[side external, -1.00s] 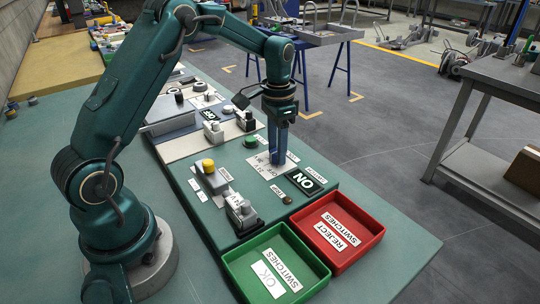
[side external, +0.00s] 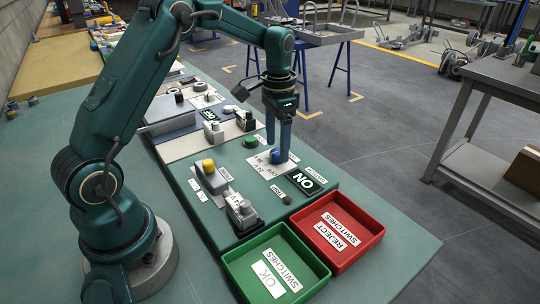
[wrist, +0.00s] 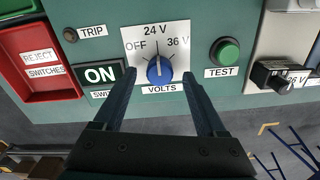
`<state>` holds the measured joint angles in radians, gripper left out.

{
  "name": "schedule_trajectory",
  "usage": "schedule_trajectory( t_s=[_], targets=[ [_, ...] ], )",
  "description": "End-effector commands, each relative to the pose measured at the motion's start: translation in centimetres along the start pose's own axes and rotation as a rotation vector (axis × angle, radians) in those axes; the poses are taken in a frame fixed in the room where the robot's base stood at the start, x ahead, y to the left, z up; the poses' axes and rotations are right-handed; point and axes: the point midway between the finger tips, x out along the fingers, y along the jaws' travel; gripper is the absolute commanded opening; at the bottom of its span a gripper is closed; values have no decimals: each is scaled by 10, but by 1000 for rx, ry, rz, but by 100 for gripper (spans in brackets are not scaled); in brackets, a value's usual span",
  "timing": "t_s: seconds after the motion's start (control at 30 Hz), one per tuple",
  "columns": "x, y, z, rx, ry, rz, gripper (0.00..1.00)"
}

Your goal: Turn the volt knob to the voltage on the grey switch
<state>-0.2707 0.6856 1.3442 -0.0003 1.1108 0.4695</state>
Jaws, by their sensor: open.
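The blue volt knob (wrist: 160,70) sits on a white dial plate marked OFF, 24 V and 36 V; its white pointer aims up at 24 V. The knob also shows in the side view (side external: 278,157). My gripper (wrist: 159,75) is open, with one finger on each side of the knob and a gap to both. A grey switch (side external: 240,212) lies on the near part of the green panel, close to the green tray. A small label on it is too small to read surely.
A green TEST button (wrist: 224,52) and a dark ON sign (wrist: 100,74) flank the dial. A TRIP button (wrist: 70,35) is beyond the sign. A red tray (side external: 376,226) and a green tray (side external: 232,280) stand at the panel's near end. A black-and-grey switch (wrist: 268,75) is on the neighbouring panel.

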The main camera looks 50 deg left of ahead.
Motion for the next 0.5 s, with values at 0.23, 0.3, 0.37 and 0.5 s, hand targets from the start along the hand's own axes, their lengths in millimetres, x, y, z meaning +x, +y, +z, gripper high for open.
schedule_trajectory(
  t_s=[0.23, 0.3, 0.37, 0.5],
  targets=[
    [-32, 0, -1, 0, 4, -2, 74],
    [-35, 0, 0, 0, 3, -1, 74],
    [-36, 0, 0, 0, 1, 0, 74],
    [-36, 0, 0, 0, 1, 0, 74]
  ],
)
